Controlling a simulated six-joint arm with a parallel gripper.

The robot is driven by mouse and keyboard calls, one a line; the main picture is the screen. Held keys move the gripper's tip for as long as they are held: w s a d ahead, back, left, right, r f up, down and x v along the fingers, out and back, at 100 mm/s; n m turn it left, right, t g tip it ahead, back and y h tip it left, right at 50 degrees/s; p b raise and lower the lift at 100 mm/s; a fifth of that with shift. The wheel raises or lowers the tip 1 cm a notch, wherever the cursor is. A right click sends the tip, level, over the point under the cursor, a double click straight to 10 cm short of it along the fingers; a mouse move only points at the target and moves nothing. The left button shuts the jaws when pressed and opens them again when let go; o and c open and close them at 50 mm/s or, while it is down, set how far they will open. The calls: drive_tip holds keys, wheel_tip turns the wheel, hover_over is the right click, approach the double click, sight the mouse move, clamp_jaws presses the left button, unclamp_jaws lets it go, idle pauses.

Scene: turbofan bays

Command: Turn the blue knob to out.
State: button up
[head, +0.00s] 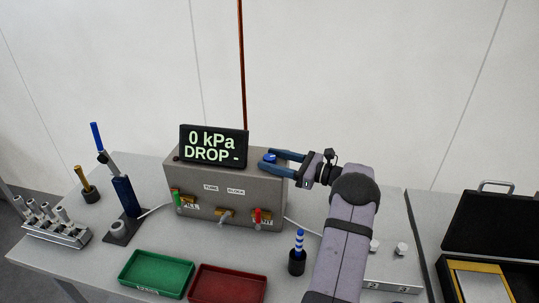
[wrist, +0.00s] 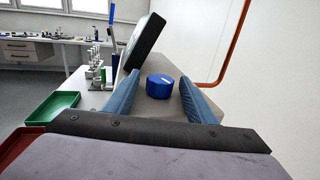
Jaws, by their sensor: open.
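The blue knob (head: 270,157) sits on top of the grey box (head: 237,187), near its right end. In the wrist view the round blue knob (wrist: 159,86) stands between the two blue fingers of my gripper (wrist: 150,92). My gripper (head: 284,163) reaches in from the right in the head view. It is open, with a visible gap on each side of the knob in the wrist view. No pointer or marking on the knob can be read in either view. The display (head: 213,146) on the box reads "0 kPa DROP -".
The box front has a green-handled valve (head: 178,198), a red-handled valve (head: 257,215) and a centre port. A copper pipe (head: 242,70) rises behind the box. Green (head: 157,273) and red (head: 228,285) trays lie in front. A blue-striped tool (head: 298,243) stands near my arm.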

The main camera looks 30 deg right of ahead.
drive_tip(key=shift+w+a, duration=0.35)
drive_tip(key=shift+w, duration=0.25)
drive_tip(key=c, duration=1.1)
drive_tip(key=shift+o, duration=0.3)
drive_tip(key=shift+f+n+g+y+b, duration=0.2)
drive_tip(key=shift+n+g+y+b, duration=0.3)
drive_tip(key=shift+b, duration=0.55)
drive_tip(key=shift+r+n+g+y+b, duration=0.3)
drive_tip(key=shift+n+g+y+b, duration=0.6)
drive_tip(key=shift+y+b, duration=0.4)
drive_tip(key=o, duration=1)
drive_tip(key=shift+o, duration=0.2)
